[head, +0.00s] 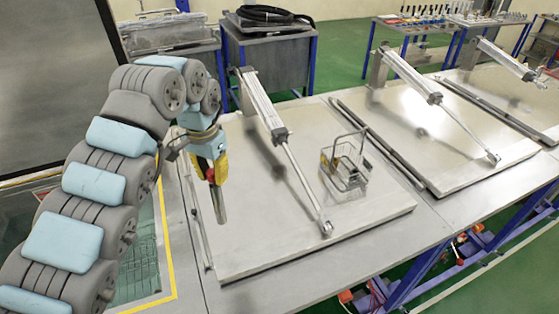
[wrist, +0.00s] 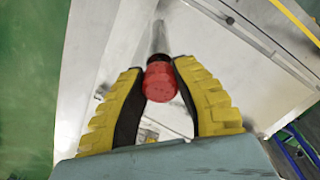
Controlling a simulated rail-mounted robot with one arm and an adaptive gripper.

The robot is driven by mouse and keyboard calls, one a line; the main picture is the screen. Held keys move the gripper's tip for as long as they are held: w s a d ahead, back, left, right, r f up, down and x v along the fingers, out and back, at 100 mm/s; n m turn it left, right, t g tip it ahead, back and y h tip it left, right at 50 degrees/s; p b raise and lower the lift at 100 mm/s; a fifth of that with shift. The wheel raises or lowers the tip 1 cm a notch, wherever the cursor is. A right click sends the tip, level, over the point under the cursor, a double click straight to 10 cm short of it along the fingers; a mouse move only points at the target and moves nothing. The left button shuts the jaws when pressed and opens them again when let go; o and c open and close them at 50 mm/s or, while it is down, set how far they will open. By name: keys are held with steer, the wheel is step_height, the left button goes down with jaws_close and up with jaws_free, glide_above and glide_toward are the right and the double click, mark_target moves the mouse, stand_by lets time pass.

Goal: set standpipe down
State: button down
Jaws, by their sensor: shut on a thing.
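The standpipe is a grey metal pipe (head: 219,205) with a red end. My gripper (head: 211,172) is shut on its red end, and the pipe points down, slightly tilted. In the head view it shows over the left part of the nearest pale lid panel (head: 290,238); whether its lower end touches the lid cannot be told. In the wrist view the red end of the standpipe (wrist: 159,82) sits between the two yellow fingers of my gripper (wrist: 157,70), and the grey pipe runs away from me.
A pneumatic cylinder (head: 262,105) with its rod spans the nearest lid. A wire basket (head: 345,169) with small things in it stands on the lid's right part. More lids with cylinders (head: 408,75) are to the right. The lid's front part is clear.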

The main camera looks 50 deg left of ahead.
steer(key=w+a+f+p, duration=0.3)
steer(key=w+a+f, duration=0.4)
steer(key=w+f, duration=0.1)
steer(key=shift+w+f, duration=0.35)
steer(key=shift+f, duration=0.45)
stand_by(1.2)
steer(key=shift+w, duration=0.1)
steer(key=shift+w+a+f+p, duration=0.15)
steer(key=shift+f+p, duration=0.55)
steer(key=shift+f, duration=1.1)
